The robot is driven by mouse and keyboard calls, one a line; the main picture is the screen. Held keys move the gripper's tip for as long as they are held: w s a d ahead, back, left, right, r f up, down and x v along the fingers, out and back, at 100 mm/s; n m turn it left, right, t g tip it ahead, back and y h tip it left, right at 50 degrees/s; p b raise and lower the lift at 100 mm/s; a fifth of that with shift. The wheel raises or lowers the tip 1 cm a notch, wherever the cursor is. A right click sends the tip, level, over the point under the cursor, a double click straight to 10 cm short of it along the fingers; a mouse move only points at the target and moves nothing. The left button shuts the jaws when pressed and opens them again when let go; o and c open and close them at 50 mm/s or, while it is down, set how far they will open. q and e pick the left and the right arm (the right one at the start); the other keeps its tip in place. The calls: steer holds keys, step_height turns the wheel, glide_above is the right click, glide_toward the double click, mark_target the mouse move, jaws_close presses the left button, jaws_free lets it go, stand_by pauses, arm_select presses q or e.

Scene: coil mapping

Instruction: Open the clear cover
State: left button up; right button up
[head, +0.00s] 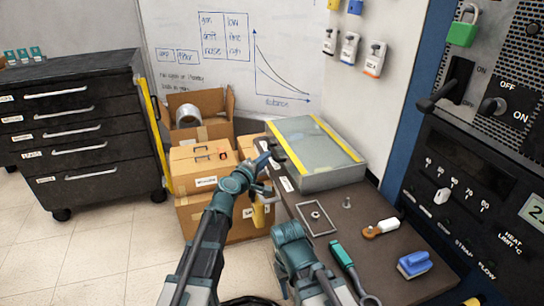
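The clear cover (318,143) is a see-through lid with yellow strips along its edges. It lies closed on a shallow grey box (335,180) at the far left of the dark bench. My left gripper (268,173) is just left of the box's near left corner, by the bench edge. Its fingers look spread, with nothing seen between them. Whether a finger touches the box is unclear. My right arm (292,250) is low in front of the bench; its fingers do not show.
On the dark bench (345,240) are a small frame (316,219), a metal peg (347,203), a white-and-orange tool (381,228), a green-handled tool (344,256) and a blue brush (414,264). Cardboard boxes (200,165) stand left; a control panel (470,190) rises right.

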arm_select(q)
steer(key=x, duration=0.5)
steer(key=shift+w+d+b, duration=0.15)
steer(key=shift+w+b, duration=0.15)
jaws_close()
steer(key=shift+s, duration=0.1)
stand_by(0.9)
